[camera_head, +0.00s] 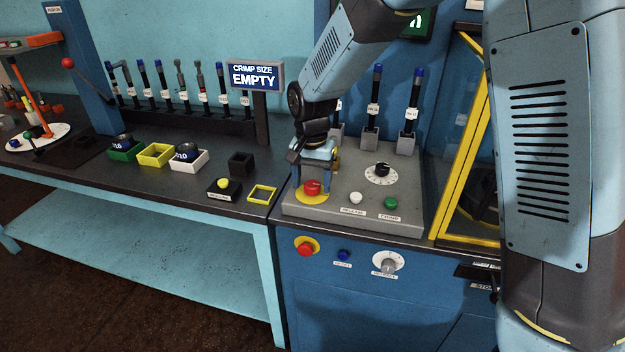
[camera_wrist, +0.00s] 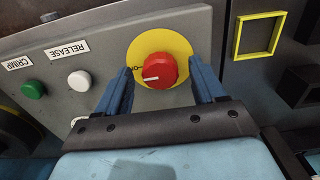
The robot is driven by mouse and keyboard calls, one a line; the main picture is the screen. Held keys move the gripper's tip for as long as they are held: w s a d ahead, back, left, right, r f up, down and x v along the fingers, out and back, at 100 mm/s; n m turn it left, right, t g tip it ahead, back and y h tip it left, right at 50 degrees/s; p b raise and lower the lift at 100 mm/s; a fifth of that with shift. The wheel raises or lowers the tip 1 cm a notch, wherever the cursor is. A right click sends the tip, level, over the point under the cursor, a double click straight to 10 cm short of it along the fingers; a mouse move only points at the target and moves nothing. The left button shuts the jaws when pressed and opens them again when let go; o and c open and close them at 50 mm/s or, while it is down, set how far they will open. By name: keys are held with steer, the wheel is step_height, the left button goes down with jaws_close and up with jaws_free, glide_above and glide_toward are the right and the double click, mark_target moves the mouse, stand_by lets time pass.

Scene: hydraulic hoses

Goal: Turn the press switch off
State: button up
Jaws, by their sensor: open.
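The press switch is a red knob (camera_head: 312,187) on a round yellow plate (camera_head: 299,196), on the left of the grey sloped panel. In the wrist view the red knob (camera_wrist: 158,71) sits on its yellow plate (camera_wrist: 160,42), with a white mark pointing left towards small print that I cannot fully read. My gripper (camera_head: 313,176) is at the switch, pointing down. In the wrist view my gripper (camera_wrist: 163,76) is open, with one blue finger on each side of the knob. Gaps show beside the knob; I see no clear contact.
A white release button (camera_head: 355,198), a green crimp button (camera_head: 391,203) and a black dial (camera_head: 382,170) share the panel. A yellow square frame (camera_head: 262,194) and a yellow-topped black box (camera_head: 224,187) lie left. A yellow-framed guard (camera_head: 466,140) stands right.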

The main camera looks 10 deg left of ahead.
steer(key=shift+c, duration=0.2)
steer(key=c, duration=1)
steer(key=shift+n, duration=0.3)
steer(key=n, duration=0.3)
steer(key=shift+d+n, duration=0.15)
steer(key=shift+n, duration=0.15)
steer(key=n, duration=0.4)
steer(key=shift+n, duration=0.3)
steer(key=n, duration=0.4)
steer(key=shift+w, duration=0.1)
steer(key=shift+n, duration=2.5)
